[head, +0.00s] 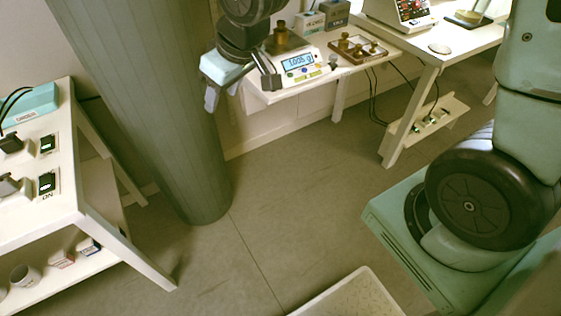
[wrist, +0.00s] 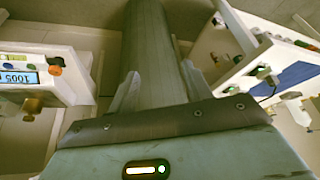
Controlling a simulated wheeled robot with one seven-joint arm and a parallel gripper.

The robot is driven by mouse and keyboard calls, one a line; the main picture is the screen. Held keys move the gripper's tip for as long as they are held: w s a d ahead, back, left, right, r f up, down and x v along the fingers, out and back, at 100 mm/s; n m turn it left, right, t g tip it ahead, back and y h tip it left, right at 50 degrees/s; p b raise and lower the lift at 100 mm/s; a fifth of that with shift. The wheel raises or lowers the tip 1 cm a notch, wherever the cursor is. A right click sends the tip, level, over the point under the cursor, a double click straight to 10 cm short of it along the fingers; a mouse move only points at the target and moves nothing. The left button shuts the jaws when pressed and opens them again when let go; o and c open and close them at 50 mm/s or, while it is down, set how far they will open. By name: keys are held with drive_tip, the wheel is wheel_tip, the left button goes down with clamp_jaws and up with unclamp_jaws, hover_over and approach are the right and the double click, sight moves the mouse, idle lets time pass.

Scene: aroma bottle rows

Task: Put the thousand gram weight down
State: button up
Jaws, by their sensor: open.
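A large brass weight (head: 280,36) stands on the scale, partly behind my wrist; it looks like the thousand gram weight. The white scale (head: 300,72) has a lit display that seems to read about 1005 g. In the wrist view the display (wrist: 18,78) is at the left edge, with a brass knobbed weight (wrist: 33,106) below it. My gripper (head: 240,88) is open and empty, over the front left edge of the scale's table in the head view. In the wrist view its fingers (wrist: 160,88) are spread apart, with the column and floor beyond.
A wooden tray (head: 372,55) with several smaller brass weights stands right of the scale. Small boxes (head: 310,24) stand behind it. A thick grey column (head: 150,110) rises left of my gripper. A white bench (head: 60,215) with switches is at the left. The floor between is clear.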

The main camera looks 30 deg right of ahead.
drive_tip(key=s+r+n+g+h, duration=0.1)
drive_tip(key=s+g, duration=0.3)
drive_tip(key=s, duration=1.8)
drive_tip(key=shift+s+a+n+h, duration=0.2)
drive_tip(key=shift+s+n+h, duration=0.1)
drive_tip(key=shift+n+h, duration=0.15)
drive_tip(key=shift+r, duration=0.1)
wheel_tip(320, 180, up, 11)
drive_tip(key=p, duration=1.1)
drive_tip(key=shift+r, duration=0.15)
